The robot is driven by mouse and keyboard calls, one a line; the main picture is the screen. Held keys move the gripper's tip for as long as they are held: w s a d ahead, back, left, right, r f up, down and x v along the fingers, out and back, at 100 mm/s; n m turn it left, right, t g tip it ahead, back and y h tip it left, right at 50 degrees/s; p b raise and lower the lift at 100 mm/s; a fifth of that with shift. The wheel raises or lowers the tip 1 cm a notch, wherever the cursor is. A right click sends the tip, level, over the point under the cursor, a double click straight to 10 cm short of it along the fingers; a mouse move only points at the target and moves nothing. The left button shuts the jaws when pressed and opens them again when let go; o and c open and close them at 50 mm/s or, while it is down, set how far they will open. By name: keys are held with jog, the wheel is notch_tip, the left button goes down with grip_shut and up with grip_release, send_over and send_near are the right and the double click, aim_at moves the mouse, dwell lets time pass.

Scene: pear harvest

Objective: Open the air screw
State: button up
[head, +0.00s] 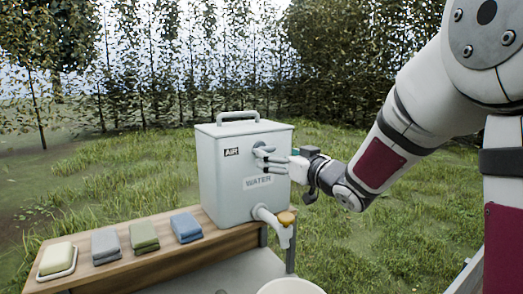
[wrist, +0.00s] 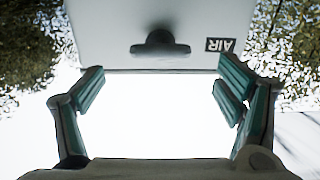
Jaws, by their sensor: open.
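The air screw (wrist: 160,43) is a dark, wide-headed knob on the pale front face of the water tank (head: 222,185), beside the "AIR" label (head: 231,152). The label shows upside down in the wrist view (wrist: 220,45). My gripper (head: 262,156) is at the tank's front, close to the screw, which is mostly hidden by the fingers in the head view. In the wrist view, my gripper (wrist: 159,85) has its fingers wide apart with nothing between them. The screw appears beyond the fingertips, above the middle of the gap. I cannot tell any contact.
The tank stands on a wooden table (head: 168,259), with a tap (head: 272,222) low on its front and a white bucket (head: 291,287) below. Folded cloths (head: 144,236) and soap on a dish (head: 56,259) lie to the left. Open grass surrounds the table.

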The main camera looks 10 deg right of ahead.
aim_at(266, 150)
jog(key=x, duration=0.7)
jog(key=shift+w+a+f, duration=0.1)
jog(key=shift+w, duration=0.1)
jog(key=c, duration=1.2)
